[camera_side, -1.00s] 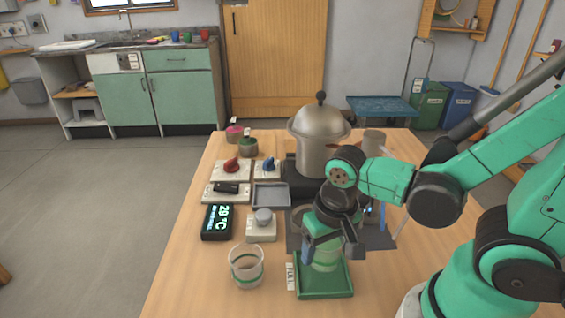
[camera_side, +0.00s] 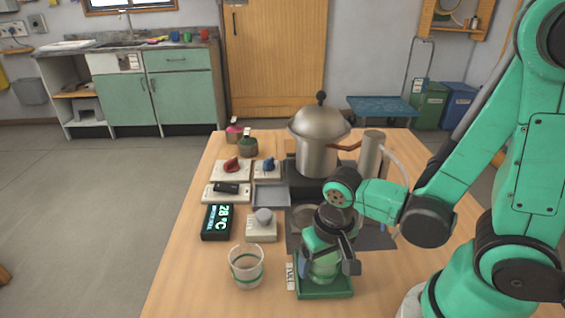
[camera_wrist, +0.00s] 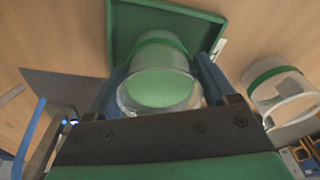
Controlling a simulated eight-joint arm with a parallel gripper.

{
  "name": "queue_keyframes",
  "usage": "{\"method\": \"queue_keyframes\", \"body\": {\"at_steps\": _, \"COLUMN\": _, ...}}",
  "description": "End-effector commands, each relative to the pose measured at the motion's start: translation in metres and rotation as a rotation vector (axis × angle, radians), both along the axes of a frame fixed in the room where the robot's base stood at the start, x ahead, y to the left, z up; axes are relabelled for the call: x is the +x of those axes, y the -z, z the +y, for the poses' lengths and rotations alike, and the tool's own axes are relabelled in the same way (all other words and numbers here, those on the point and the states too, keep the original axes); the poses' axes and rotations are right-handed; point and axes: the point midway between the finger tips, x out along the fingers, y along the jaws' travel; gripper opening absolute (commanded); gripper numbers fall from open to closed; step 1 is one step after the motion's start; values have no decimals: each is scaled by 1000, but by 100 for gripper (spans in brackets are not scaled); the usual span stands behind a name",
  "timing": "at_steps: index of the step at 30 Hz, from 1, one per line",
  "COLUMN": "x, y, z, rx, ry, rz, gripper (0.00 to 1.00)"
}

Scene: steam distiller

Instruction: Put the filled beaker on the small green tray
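A clear beaker with a green band (camera_side: 323,269) is upright at the small green tray (camera_side: 325,294). In the wrist view the beaker (camera_wrist: 160,78) looks green inside, and its base shows against the tray (camera_wrist: 122,27). My gripper (camera_side: 327,266) is around the beaker from above, with blue fingers on both sides. In the wrist view the gripper (camera_wrist: 163,85) appears shut on it. Whether the base rests fully on the tray is hard to tell. A second clear beaker with a green band (camera_side: 246,266) stands left of the tray; it also shows in the wrist view (camera_wrist: 279,88).
The metal still pot (camera_side: 318,145) and a grey cylinder (camera_side: 370,153) stand behind my gripper. A temperature display (camera_side: 217,222), a block with a round knob (camera_side: 263,222) and a grey tray (camera_side: 271,195) are to the left. The table's front left is clear.

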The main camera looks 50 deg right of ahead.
Motion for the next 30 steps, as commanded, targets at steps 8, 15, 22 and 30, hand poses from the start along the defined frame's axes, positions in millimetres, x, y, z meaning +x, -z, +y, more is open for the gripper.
{"method": "queue_keyframes", "body": {"at_steps": 8, "x": 0, "y": -3, "z": 0, "rx": 0, "ry": 0, "rz": 0, "gripper": 78}}
{"method": "queue_keyframes", "body": {"at_steps": 15, "x": -1, "y": -17, "z": 1, "rx": 0, "ry": 0, "rz": 0, "gripper": 78}}
{"method": "queue_keyframes", "body": {"at_steps": 22, "x": -4, "y": -35, "z": 2, "rx": 0, "ry": 0, "rz": 0, "gripper": 78}}
{"method": "queue_keyframes", "body": {"at_steps": 30, "x": -7, "y": -61, "z": 3, "rx": 0, "ry": -1, "rz": 0, "gripper": 78}}
